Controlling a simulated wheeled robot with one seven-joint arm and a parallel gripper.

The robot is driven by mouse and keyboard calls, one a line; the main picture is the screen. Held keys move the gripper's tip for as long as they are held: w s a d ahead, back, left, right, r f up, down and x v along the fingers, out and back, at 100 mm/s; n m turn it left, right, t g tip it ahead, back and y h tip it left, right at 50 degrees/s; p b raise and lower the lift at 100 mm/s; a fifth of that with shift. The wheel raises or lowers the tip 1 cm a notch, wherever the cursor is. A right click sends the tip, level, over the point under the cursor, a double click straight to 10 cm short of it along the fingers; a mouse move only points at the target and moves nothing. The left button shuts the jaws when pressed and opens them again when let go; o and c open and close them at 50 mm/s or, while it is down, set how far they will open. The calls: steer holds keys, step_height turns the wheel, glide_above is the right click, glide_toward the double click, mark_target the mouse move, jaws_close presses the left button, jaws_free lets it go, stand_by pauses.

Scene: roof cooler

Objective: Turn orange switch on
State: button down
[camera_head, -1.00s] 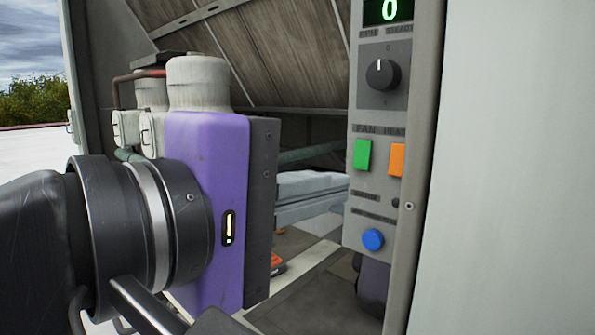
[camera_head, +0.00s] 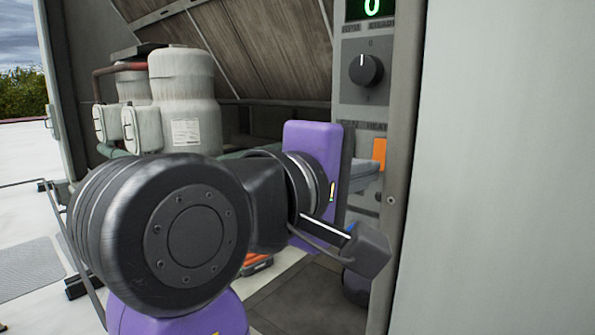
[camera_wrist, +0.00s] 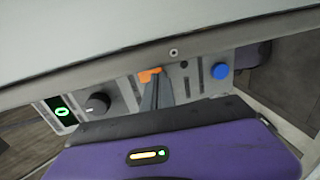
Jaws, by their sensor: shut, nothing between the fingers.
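The orange switch (camera_head: 379,153) is on the grey control panel (camera_head: 358,112) under the HEAT label. It also shows in the wrist view (camera_wrist: 149,75), partly covered by my fingers. My gripper (camera_head: 376,171) is shut and empty, with its fingertips at the lower part of the orange switch. In the wrist view my dark fingers (camera_wrist: 157,82) point up to the switch and overlap it; I cannot tell whether they touch. The switch's on or off position is not clear. The green switch is hidden behind my gripper.
A black knob (camera_head: 363,70) and a green display (camera_head: 371,8) reading 0 are above the switch. A blue button (camera_wrist: 220,71) is on the panel too. A grey frame edge (camera_head: 405,150) stands close right of the switch. White canisters (camera_head: 186,100) stand behind at left.

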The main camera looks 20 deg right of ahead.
steer(key=shift+x, duration=1.1)
steer(key=shift+w+d, duration=0.1)
steer(key=shift+d, duration=0.1)
